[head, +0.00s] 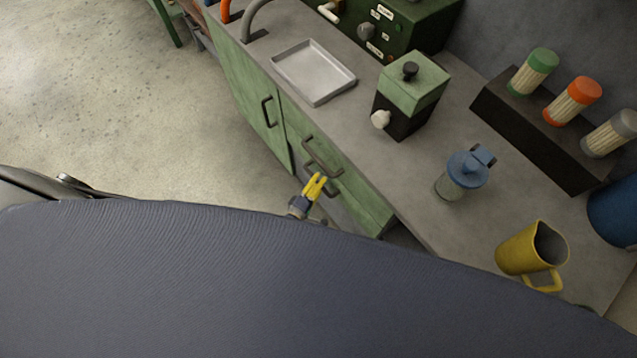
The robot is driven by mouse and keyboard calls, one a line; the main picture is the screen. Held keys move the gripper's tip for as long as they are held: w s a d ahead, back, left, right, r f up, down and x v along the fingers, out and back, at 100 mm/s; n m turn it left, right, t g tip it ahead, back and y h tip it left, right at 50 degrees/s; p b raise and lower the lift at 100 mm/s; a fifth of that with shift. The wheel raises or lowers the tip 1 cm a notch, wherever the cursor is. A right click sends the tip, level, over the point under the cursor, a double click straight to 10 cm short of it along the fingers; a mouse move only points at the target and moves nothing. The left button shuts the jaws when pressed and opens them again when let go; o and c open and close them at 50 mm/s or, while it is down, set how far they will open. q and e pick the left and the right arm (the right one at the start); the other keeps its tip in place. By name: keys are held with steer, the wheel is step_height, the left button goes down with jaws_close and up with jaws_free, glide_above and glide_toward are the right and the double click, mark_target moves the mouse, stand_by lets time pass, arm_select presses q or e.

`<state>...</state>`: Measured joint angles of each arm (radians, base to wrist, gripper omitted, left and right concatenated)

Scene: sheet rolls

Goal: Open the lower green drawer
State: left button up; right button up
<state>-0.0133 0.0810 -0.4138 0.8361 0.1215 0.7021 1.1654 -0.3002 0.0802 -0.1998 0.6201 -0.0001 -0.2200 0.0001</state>
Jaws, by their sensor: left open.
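The green cabinet under the counter has a stack of drawers at its right part. The upper drawer's dark bar handle (322,155) is clear to see. The lower green drawer (362,204) sits below it, and its handle is partly covered by my left gripper (318,184). That gripper has yellow fingertips, is open, and is in front of the lower drawer near its handle. I cannot tell whether it touches the handle. My own dark body hides the lower part of the cabinet. My right gripper is not in view.
On the counter stand a metal tray (313,72), a green and black dispenser (411,95), a blue-lidded jar (463,173) and a yellow pitcher (532,250). A cabinet door with a handle (268,112) is left of the drawers. The floor (130,110) at left is clear.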

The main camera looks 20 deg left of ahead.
arm_select(q)
steer(key=shift+o, duration=0.3)
jaws_close()
